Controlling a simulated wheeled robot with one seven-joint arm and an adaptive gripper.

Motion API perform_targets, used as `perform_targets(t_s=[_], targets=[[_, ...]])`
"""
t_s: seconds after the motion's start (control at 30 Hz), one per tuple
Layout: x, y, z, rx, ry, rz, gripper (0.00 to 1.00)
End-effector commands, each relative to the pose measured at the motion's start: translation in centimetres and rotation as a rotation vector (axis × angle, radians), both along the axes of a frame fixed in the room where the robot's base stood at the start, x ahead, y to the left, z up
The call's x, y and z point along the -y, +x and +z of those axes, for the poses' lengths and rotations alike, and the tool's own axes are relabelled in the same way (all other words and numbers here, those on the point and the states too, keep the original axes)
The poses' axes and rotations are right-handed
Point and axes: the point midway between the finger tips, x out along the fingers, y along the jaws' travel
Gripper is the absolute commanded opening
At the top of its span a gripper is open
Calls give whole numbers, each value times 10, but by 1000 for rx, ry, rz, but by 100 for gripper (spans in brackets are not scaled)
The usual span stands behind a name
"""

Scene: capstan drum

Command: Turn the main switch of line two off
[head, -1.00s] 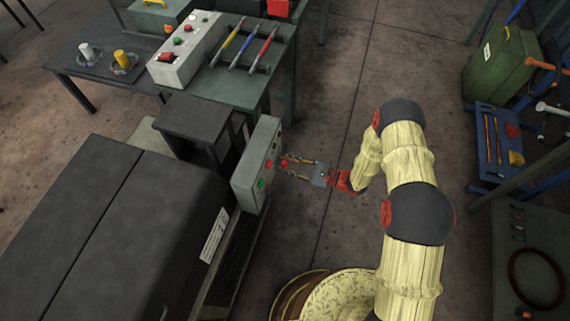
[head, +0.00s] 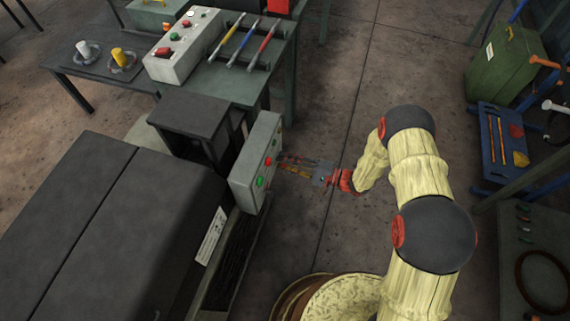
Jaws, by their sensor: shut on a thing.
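A grey control box (head: 256,165) stands upright at the end of the dark machine, with a red knob (head: 268,161) and a green button (head: 261,182) on its right-hand face. My gripper (head: 280,164) reaches in from the right, its fingers level and at the red knob. It is shut on the knob, though the fingertips are small and partly hide the contact. The knob's exact angle and any line label are too small to read. A second, light grey control box (head: 184,57) lies on the table, with a red switch (head: 163,53) and several buttons.
The dark machine cover (head: 85,225) fills the lower left. A rack of coloured-handled tools (head: 242,44) lies on the table behind. A round drum (head: 345,300) stands below my arm. Open floor (head: 330,110) lies behind the gripper.

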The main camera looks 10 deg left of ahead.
Motion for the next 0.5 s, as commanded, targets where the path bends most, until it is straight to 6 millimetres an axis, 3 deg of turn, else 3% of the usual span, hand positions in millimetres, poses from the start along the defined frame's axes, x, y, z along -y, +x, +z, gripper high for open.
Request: perform_targets(t_s=[0.5], targets=[[0, -1, -2, 255, -22, 0, 2]])
